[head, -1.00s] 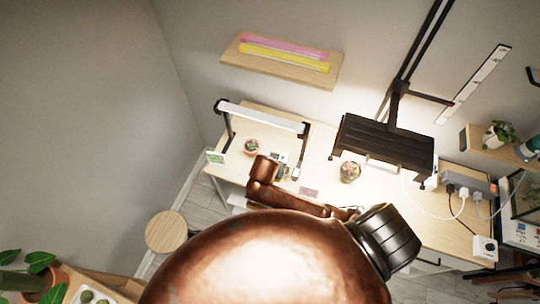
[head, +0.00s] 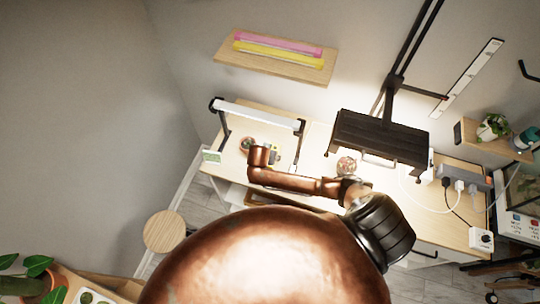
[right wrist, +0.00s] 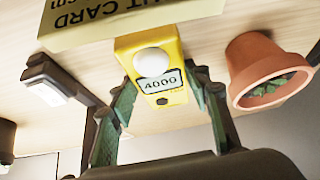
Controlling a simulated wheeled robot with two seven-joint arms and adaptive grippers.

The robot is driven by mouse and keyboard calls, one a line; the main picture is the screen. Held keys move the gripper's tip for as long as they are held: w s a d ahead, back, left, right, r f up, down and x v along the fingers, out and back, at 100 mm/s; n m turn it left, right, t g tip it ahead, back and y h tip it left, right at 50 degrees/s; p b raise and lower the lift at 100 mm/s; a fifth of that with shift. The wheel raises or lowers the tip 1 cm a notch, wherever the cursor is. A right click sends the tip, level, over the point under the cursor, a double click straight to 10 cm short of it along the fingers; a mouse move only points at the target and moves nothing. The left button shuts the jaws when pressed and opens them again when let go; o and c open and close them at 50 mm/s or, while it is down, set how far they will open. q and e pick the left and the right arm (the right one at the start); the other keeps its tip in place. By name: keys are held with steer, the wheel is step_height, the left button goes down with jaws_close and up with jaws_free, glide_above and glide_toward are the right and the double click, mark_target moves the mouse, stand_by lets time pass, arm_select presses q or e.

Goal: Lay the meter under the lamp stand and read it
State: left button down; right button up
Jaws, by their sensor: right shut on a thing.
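The yellow meter (right wrist: 135,44) shows in the right wrist view, with a white dome and a display reading 4000. My right gripper (right wrist: 160,92) is shut on it, green finger pads on both sides. The meter is above the wooden table; I cannot tell whether it touches it. The lamp stand (head: 256,115), a white bar on dark legs, stands at the left of the table in the head view. My copper right arm hides most of the gripper and meter there. My left gripper is not in view.
A terracotta pot (right wrist: 262,72) with a small plant is beside the meter. A pale yellow card (right wrist: 100,18) with upside-down print is close to it.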

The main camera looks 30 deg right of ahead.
steer(key=shift+a, duration=0.1)
steer(key=o, duration=0.9)
steer(key=shift+f, duration=0.15)
steer(key=o, duration=0.5)
steer(key=shift+r, duration=0.2)
steer(key=v, duration=1.2)
